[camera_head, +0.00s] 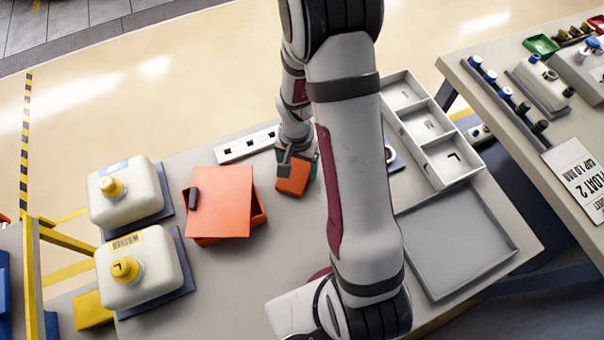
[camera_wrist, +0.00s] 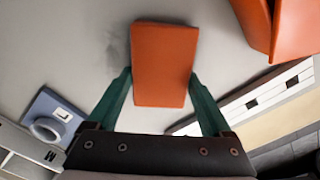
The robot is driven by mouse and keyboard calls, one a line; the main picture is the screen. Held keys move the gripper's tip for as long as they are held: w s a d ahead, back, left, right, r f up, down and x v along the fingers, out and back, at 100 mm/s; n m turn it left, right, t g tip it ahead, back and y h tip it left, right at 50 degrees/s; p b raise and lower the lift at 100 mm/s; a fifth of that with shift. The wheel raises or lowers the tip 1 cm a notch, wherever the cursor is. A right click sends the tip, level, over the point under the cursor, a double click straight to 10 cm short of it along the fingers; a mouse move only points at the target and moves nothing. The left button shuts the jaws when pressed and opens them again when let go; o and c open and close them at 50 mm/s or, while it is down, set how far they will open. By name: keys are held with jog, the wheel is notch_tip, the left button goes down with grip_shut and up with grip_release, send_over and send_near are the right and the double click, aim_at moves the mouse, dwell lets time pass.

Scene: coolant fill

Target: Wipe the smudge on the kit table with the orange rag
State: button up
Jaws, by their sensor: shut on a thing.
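The orange rag (camera_head: 293,178) is a small flat block at the gripper on the kit table (camera_head: 225,280). In the wrist view the rag (camera_wrist: 162,62) lies between the two green fingers of my gripper (camera_wrist: 160,92), which is shut on it. Whether the rag touches the table or hovers just above it I cannot tell. A faint dark smudge (camera_wrist: 115,52) shows on the grey table just left of the rag in the wrist view. In the head view the smudge is hidden or too faint to make out.
A red box with a tilted lid (camera_head: 222,203) stands left of my gripper. Two white jugs (camera_head: 126,193) (camera_head: 140,270) stand farther left. A white slotted strip (camera_head: 246,144) lies behind. A compartment tray (camera_head: 425,125) and an empty grey tray (camera_head: 455,240) lie right.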

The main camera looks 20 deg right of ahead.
aim_at(315, 186)
jog(key=shift+w+f, duration=0.2)
jog(key=shift+w, duration=0.25)
jog(key=shift+w+r, duration=0.15)
jog(key=shift+w, duration=0.2)
jog(key=shift+w+d, duration=0.1)
jog(key=shift+w, duration=0.55)
jog(key=shift+d, duration=1.2)
jog(key=shift+s, duration=6)
jog(key=shift+w, duration=2.2)
jog(key=shift+w+r, duration=0.15)
jog(key=shift+w, duration=3.2)
jog(key=shift+w+r, duration=0.25)
jog(key=shift+r, duration=0.45)
jog(key=shift+w+r, duration=0.2)
jog(key=shift+r, duration=3.05)
